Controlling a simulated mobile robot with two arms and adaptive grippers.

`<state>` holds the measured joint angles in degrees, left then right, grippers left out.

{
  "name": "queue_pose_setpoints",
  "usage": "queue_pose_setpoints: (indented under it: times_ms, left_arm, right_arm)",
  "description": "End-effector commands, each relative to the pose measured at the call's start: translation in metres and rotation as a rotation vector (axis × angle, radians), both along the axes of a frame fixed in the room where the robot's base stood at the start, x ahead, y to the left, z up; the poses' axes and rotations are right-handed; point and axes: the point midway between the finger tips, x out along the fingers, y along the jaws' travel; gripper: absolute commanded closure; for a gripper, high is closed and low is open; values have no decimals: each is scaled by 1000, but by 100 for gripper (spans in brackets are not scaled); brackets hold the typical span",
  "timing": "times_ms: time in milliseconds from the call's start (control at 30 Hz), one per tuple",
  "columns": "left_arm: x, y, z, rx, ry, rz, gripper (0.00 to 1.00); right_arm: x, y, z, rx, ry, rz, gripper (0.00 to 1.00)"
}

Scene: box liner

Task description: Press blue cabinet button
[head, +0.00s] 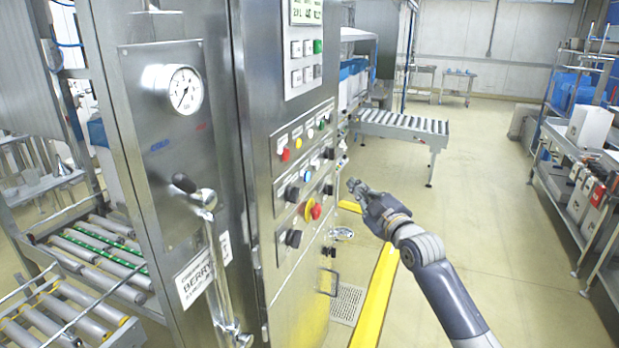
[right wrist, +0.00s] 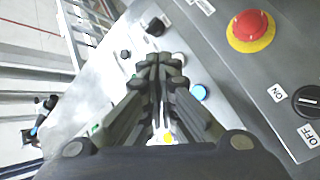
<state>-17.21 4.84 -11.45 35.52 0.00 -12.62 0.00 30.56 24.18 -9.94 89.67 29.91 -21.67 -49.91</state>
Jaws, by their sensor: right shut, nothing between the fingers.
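The steel control cabinet (head: 250,130) stands in the middle of the head view, with its button panel facing right. A small blue button (head: 306,174) is on the middle row of the panel. It also shows in the right wrist view as a blue round cap (right wrist: 199,92), just right of the fingers. My right gripper (head: 353,186) is to the right of the panel, apart from it in the head view. Its fingers (right wrist: 160,65) are closed together and empty, pointing toward the panel. Whether they touch the panel cannot be told. My left gripper is out of view.
A red emergency stop (head: 316,211) on a yellow ring sits below the blue button; it shows in the wrist view too (right wrist: 250,25). Black knobs (head: 293,238) are nearby. A yellow rail (head: 376,298) runs beside the cabinet. Open floor (head: 480,190) lies to the right.

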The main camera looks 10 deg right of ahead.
Motion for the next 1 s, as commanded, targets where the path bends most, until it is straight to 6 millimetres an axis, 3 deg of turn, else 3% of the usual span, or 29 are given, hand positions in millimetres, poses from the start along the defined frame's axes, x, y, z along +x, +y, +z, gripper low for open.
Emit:
queue_pose_setpoints:
  times_ms: [267, 700, 1000]
  left_arm:
    - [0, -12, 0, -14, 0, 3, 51]
    - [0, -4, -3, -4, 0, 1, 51]
    - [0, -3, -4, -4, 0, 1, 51]
  right_arm:
    - [3, 4, 0, 2, 0, 0, 100]
    - [35, 52, -1, 4, 1, 1, 100]
    - [48, 71, -1, 0, 1, -1, 100]
